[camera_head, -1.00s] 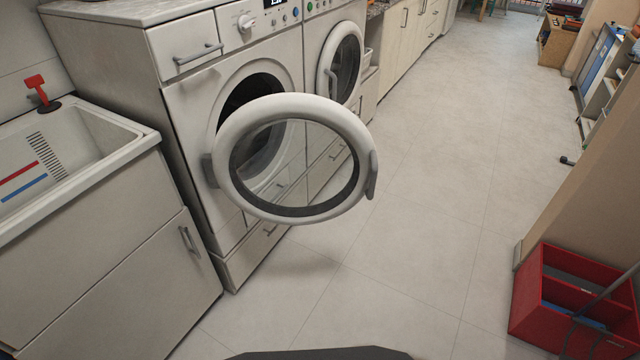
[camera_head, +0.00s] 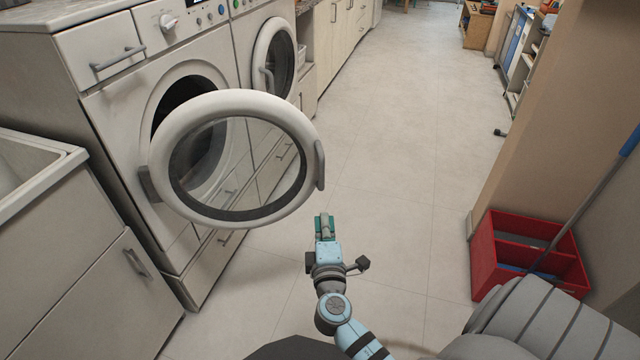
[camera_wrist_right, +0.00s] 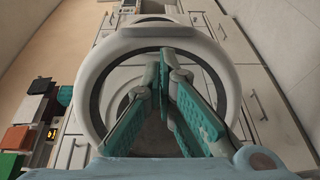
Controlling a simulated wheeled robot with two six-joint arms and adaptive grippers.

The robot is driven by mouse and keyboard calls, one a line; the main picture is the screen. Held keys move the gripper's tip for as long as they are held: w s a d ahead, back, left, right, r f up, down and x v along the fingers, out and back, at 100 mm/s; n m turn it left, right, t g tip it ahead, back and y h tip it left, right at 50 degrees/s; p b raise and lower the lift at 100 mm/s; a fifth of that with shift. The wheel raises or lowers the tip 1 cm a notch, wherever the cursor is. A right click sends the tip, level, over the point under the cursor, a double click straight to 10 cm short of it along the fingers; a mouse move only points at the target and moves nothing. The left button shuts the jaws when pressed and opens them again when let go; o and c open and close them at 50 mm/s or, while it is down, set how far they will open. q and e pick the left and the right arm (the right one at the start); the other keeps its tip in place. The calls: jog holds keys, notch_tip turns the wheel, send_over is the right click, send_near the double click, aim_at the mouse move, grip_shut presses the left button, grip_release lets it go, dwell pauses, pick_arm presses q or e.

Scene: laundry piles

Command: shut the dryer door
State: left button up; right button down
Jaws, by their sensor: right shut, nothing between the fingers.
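The round dryer door (camera_head: 300,128), a white ring with a glass pane, stands wide open, hinged at its left on the front machine. The dark drum opening (camera_head: 185,97) shows behind it. A grey handle (camera_head: 319,165) is on the door's right edge. My right gripper (camera_head: 324,217) is shut and empty, just below and right of the door, apart from it in the head view. In the right wrist view the shut green fingers (camera_wrist_right: 161,62) point at the door ring (camera_wrist_right: 233,75); contact cannot be told. My left gripper is not in view.
A second machine with a closed round door (camera_head: 274,60) stands beyond the first. A white sink cabinet (camera_head: 70,270) is at left. A red bucket (camera_head: 482,250) with a mop handle stands by the right wall. The floor between is clear.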

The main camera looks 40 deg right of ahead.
aim_at(322, 171)
jog(key=shift+h, duration=0.3)
jog(key=x, duration=0.4)
jog(key=r+b+x, duration=0.1)
jog(key=x, duration=0.8)
jog(key=shift+r+b, duration=0.2)
jog(key=shift+b, duration=0.1)
jog(key=shift+w+d, duration=0.3)
jog(key=shift+w, duration=0.15)
jog(key=shift+r, duration=0.1)
